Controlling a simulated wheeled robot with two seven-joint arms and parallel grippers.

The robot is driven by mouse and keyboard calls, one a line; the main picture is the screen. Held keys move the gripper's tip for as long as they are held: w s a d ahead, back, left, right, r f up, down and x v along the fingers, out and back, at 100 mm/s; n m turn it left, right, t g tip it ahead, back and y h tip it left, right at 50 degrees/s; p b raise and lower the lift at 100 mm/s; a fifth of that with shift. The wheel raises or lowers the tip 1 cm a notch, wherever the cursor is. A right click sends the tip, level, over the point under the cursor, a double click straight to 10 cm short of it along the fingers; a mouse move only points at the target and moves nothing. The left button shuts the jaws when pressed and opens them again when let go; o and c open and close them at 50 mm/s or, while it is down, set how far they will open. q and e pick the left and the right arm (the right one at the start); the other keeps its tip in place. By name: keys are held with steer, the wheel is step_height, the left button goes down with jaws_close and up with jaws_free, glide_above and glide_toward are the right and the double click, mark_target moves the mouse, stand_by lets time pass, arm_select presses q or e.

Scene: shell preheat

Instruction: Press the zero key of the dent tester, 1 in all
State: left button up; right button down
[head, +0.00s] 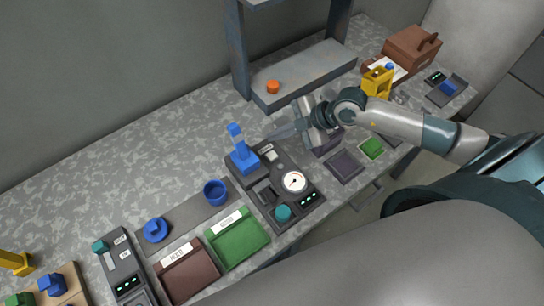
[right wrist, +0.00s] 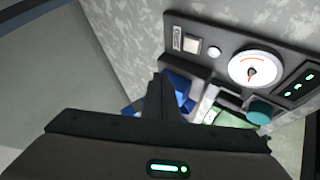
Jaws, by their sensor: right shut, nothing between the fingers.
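The dent tester (head: 305,204) is a dark panel with a round white dial (head: 294,181), a teal knob (head: 283,212) and a green-lit display (head: 308,199). A pale square key (head: 267,148) sits at its far end; I cannot read its label. In the right wrist view the key (right wrist: 186,42) shows beside a small white round lamp (right wrist: 214,52), with the dial (right wrist: 255,68) to its right. A blue piece (head: 243,160) stands at the tester's left side. My right gripper (head: 270,136) is shut and empty, its tips close to the key; contact cannot be told. My left gripper is out of view.
A blue cup (head: 214,192) and a blue round piece (head: 155,229) sit on a grey strip left of the tester. A brown tray (head: 188,276) and a green tray (head: 240,241) lie in front. A metal shelf (head: 300,78) with an orange piece stands behind.

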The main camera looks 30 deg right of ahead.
steer(key=b, duration=0.5)
glide_above(276, 156)
step_height(276, 156, down, 5)
steer(key=shift+r, duration=0.1)
steer(key=shift+f, duration=1.05)
steer(key=shift+f, duration=0.3)
stand_by(0.8)
steer(key=shift+f, duration=0.6)
stand_by(1.1)
steer(key=shift+r+p, duration=0.15)
steer(key=shift+p, duration=0.2)
steer(key=shift+r+p, duration=0.75)
steer(key=shift+p, duration=0.25)
